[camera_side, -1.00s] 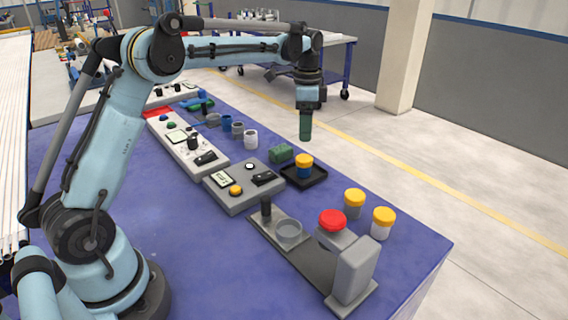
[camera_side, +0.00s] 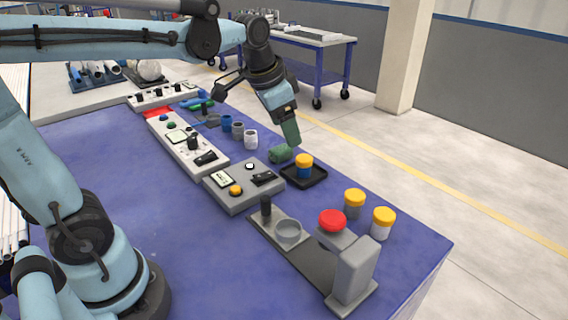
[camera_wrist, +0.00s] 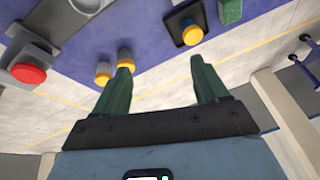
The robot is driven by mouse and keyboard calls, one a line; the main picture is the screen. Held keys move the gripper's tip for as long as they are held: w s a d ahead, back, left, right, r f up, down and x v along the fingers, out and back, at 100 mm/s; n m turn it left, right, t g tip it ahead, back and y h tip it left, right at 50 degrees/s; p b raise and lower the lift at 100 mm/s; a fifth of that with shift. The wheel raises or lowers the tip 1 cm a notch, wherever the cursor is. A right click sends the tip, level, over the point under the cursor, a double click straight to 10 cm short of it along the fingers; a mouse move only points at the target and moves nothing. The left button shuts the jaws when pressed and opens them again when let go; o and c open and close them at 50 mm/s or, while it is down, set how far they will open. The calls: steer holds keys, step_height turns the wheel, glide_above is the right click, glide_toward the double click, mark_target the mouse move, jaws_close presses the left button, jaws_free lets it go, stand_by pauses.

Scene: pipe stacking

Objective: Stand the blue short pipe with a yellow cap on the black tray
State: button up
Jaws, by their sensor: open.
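The blue short pipe (camera_side: 303,171) with its yellow cap (camera_side: 304,160) stands upright on the black tray (camera_side: 316,181). In the wrist view the capped pipe (camera_wrist: 190,34) and the tray (camera_wrist: 170,19) show at the top, beyond my fingertips. My gripper (camera_side: 294,144) is tilted above and behind the tray, apart from the capped pipe. In the wrist view my gripper's green fingers (camera_wrist: 160,65) are spread with nothing between them.
A green block (camera_side: 281,154) sits beside the tray, close under my fingers. A red button device (camera_side: 333,221) is in front. Uncapped pipes (camera_side: 238,130) stand farther back.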

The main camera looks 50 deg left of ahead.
steer(key=s+d+f+n+t, duration=0.3)
steer(key=s+f, duration=0.2)
steer(key=s, duration=0.4)
steer(key=shift+f+n, duration=0.3)
steer(key=shift+f, duration=0.05)
steer(key=shift+s, duration=0.1)
stand_by(0.6)
